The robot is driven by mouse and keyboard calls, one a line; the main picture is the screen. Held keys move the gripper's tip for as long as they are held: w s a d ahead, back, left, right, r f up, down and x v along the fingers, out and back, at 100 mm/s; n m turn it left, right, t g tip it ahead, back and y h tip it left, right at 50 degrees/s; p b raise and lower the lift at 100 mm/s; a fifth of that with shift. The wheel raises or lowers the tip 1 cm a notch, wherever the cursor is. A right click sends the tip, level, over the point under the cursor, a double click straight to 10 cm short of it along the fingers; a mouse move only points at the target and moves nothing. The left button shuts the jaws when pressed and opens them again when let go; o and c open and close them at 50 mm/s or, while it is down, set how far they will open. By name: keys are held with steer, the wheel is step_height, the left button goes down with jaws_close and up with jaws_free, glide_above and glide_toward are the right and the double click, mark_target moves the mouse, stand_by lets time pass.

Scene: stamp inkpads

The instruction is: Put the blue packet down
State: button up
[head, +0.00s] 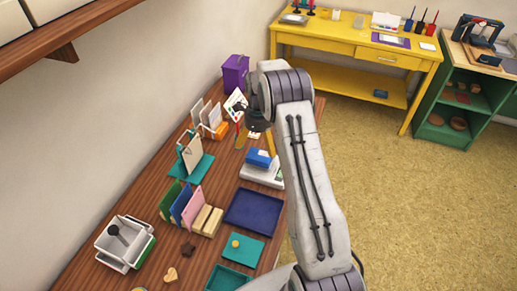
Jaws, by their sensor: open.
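A small blue packet (259,157) with a pale patch lies on top of a white, scale-like device (262,178) on the wooden bench. My gripper (255,139) is above and just behind the packet in the picture. Its fingers are apart, with nothing visible between them. My forearm passes to the right of the packet and may hide part of the device. Another small blue object (380,94) lies on the lower shelf of the yellow table.
A navy tray (253,210) and teal trays lie nearer on the wooden bench (208,238). Card racks (195,160) stand along the wall side, with a purple bin (235,72) at the far end. A yellow table (340,47) and green cabinet stand beyond open floor.

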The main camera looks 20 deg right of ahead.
step_height(320, 180, up, 5)
steer(key=p, duration=0.2)
step_height(320, 180, up, 12)
steer(key=f+n+t, duration=0.1)
steer(key=n, duration=0.5)
glide_above(259, 157)
steer(key=s+a, duration=0.4)
steer(key=s, duration=0.1)
steer(key=s+a+r+n+t, duration=0.1)
steer(key=s+a+r+n, duration=0.2)
steer(key=s+r+n, duration=0.35)
steer(key=s+a+r+n+t, duration=0.1)
steer(key=s+a+n, duration=0.1)
steer(key=s+n, duration=0.5)
steer(key=s+a+r+n+t, duration=0.1)
steer(key=s+n, duration=0.6)
steer(key=s, duration=0.7)
steer(key=shift+s+a+r+t, duration=0.4)
steer(key=shift+a, duration=0.45)
steer(key=shift+n, duration=0.25)
